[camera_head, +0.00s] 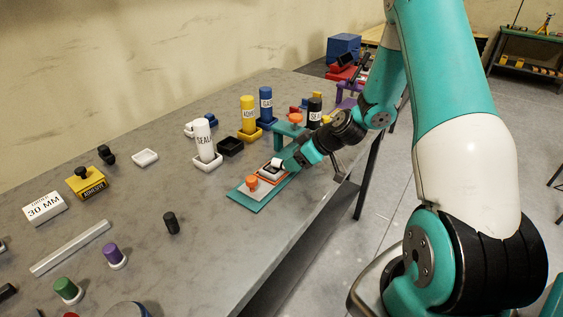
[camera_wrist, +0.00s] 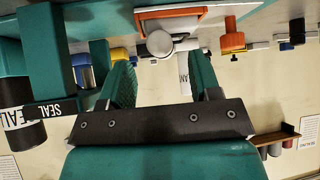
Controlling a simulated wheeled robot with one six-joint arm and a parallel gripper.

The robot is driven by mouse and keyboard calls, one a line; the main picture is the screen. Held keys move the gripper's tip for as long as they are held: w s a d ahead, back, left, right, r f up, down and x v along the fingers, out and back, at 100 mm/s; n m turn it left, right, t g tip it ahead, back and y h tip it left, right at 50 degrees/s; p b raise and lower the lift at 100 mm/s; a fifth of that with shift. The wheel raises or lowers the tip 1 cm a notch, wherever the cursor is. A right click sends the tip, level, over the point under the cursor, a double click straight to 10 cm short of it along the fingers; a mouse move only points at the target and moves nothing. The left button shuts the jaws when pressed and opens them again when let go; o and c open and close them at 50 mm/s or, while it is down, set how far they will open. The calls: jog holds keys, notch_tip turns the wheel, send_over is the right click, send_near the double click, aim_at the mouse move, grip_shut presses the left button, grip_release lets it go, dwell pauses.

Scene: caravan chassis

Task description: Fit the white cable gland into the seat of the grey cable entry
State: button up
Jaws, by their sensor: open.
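The white cable gland (camera_head: 277,162) shows as a small white piece at the tip of my gripper (camera_head: 285,163). In the wrist view the gland (camera_wrist: 160,43) is a round white end, seen between the two spread fingers of my gripper (camera_wrist: 152,55). The fingers are open, and a gap shows on both sides of the gland. In the wrist view the entry (camera_wrist: 172,22) is partly behind the gland. I cannot tell whether the gland is in the seat.
An orange knob (camera_head: 252,182) on a light block stands on the teal plate (camera_head: 240,201) beside the entry. A teal stand (camera_head: 290,130) is just behind my gripper. White, yellow and blue bottles stand further back. The table's front edge is close on the right.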

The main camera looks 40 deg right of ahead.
jog(key=shift+p+x, duration=0.35)
jog(key=shift+x, duration=1.35)
jog(key=shift+s, duration=0.15)
jog(key=shift+c, duration=0.2)
jog(key=c, duration=1)
jog(key=shift+r, duration=0.1)
